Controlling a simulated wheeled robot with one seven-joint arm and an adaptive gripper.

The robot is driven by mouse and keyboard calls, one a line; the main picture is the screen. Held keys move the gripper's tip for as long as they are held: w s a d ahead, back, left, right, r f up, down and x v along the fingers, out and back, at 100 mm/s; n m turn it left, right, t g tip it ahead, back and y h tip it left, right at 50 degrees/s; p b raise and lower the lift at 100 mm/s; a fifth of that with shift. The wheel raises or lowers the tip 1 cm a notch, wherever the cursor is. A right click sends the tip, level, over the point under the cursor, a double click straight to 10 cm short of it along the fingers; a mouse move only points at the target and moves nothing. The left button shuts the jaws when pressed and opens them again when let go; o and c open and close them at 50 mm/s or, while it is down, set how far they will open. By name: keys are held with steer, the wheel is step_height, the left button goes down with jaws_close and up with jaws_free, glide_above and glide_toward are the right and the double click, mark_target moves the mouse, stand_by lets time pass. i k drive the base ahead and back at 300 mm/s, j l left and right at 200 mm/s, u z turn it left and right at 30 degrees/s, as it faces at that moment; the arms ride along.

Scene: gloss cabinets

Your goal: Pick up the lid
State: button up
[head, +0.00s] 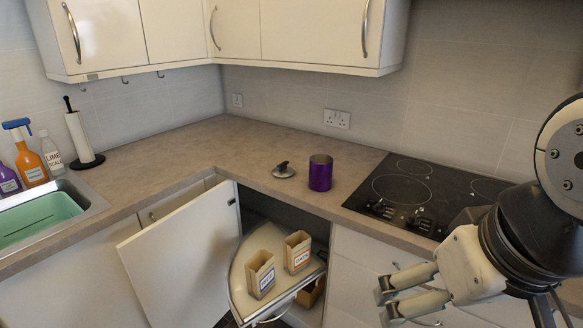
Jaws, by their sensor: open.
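The lid (284,170) is a small silver disc with a dark knob. It lies on the beige worktop (215,149) near the inner corner, just left of an open purple canister (320,173), apart from it. My gripper (382,297) is at the lower right, in front of the drawers and below worktop height. Its fingers point left and are apart, with nothing between them. It is well away from the lid, to the right and nearer to me.
A corner cabinet door (183,262) stands open, with a pulled-out shelf (239,290) carrying two cartons. A black hob (423,190) lies right of the canister. A sink (45,219), bottles and a paper towel holder (81,137) are at left. Wall cabinets (315,32) hang above.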

mark_target(282, 170)
steer(key=i+j+z, duration=0.25)
steer(key=i+j, duration=1.1)
